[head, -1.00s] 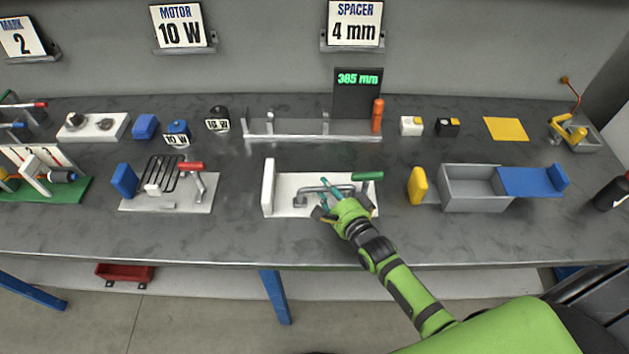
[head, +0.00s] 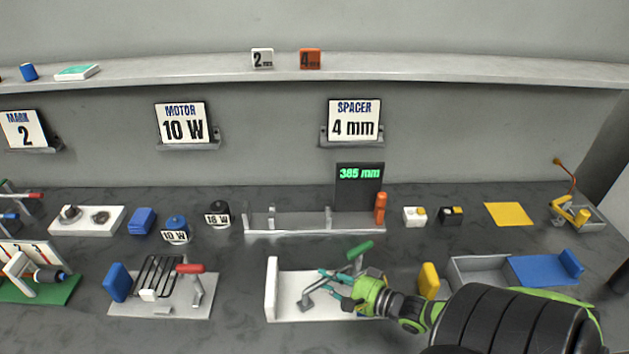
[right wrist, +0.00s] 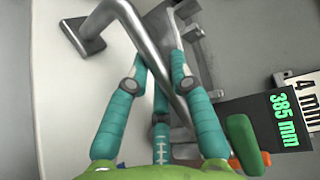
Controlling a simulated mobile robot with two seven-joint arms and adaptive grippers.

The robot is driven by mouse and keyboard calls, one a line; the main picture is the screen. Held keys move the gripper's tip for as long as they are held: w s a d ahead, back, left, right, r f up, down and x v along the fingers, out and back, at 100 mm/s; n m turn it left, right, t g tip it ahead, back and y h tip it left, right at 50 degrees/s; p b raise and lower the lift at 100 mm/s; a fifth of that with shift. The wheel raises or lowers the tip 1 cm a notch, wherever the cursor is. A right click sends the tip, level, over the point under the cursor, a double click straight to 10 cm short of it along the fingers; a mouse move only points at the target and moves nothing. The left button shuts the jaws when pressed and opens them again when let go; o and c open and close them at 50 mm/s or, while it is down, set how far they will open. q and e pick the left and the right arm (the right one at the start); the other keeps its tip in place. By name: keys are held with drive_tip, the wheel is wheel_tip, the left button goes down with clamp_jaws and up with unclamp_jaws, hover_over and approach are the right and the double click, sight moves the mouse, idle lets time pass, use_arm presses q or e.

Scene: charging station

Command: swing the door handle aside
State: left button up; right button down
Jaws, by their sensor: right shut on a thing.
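The door handle is a grey metal bar (head: 316,288) over a white plate (head: 290,312) in the middle of the bench. It slants up to the right in the head view. My right gripper (head: 335,283) is shut on this bar from the right. In the right wrist view the bar (right wrist: 143,42) passes between the teal fingers (right wrist: 160,88), and its bent foot (right wrist: 84,38) is at upper left. A green grip (head: 360,250) rises behind my right gripper and is close to the fingers in the wrist view. My left gripper is out of view.
A white upright wall (head: 271,288) bounds the plate's left side. A red-handled fixture (head: 190,268) stands farther left. A yellow block (head: 429,280) and a grey box (head: 475,264) with a blue lid (head: 540,268) are to the right. A rail with a display (head: 360,186) stands behind.

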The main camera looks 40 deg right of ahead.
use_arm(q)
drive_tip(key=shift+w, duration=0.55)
use_arm(e)
drive_tip(key=c, duration=1)
unclamp_jaws()
drive_tip(key=shift+c, duration=0.2)
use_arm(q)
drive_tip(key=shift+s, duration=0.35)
use_arm(e)
drive_tip(key=v, duration=1.2)
drive_tip(key=shift+d, duration=0.15)
